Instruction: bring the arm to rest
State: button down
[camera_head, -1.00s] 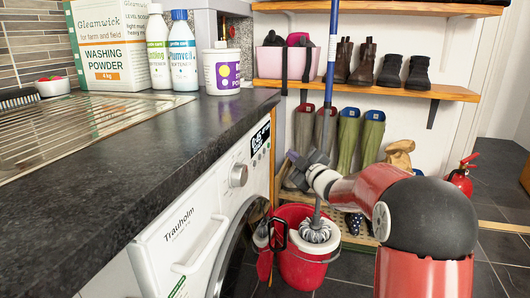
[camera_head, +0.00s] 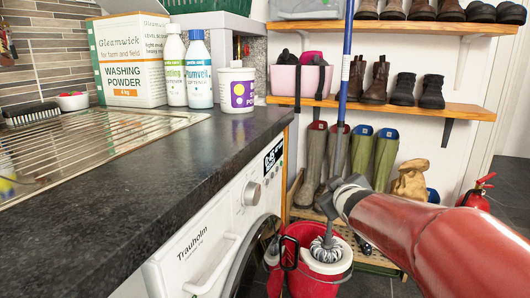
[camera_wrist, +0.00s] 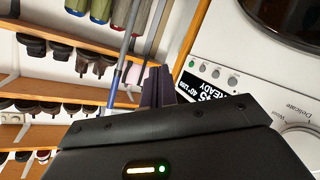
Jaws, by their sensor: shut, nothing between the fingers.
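My gripper (camera_wrist: 157,74) shows in the wrist view as two dark fingers side by side, shut and empty. In the wrist view the washing machine (camera_wrist: 245,75) is close on the right, and the boot shelves lie on the left. In the head view my red and white arm reaches in from the lower right, its end near the blue mop handle (camera_head: 345,70) and above the red bucket (camera_head: 315,280). The fingers are hard to make out there, and I cannot tell the gap to the handle.
A dark worktop (camera_head: 150,170) carries a washing powder box (camera_head: 125,60), bottles and a white tub (camera_head: 236,90). Wellies (camera_head: 386,155) stand on the slatted rack, and shoes fill the shelves above. A fire extinguisher (camera_head: 478,192) stands at the right.

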jog(key=s+f+m+g, duration=0.2)
jog(key=s+f+g, duration=0.1)
jog(key=s, duration=0.7)
jog(key=s+a+f+m+g, duration=0.1)
jog(key=s+f+m+g, duration=0.1)
jog(key=s, duration=0.9)
jog(key=s+a+f+m+g, duration=0.1)
jog(key=s+f, duration=0.4)
jog(key=s, duration=0.5)
jog(key=m+g, duration=0.1)
jog(key=g, duration=0.1)
jog(key=shift+s+m+g+p, duration=0.3)
jog(key=shift+m+g+p, duration=0.05)
jog(key=shift+m+g, duration=0.05)
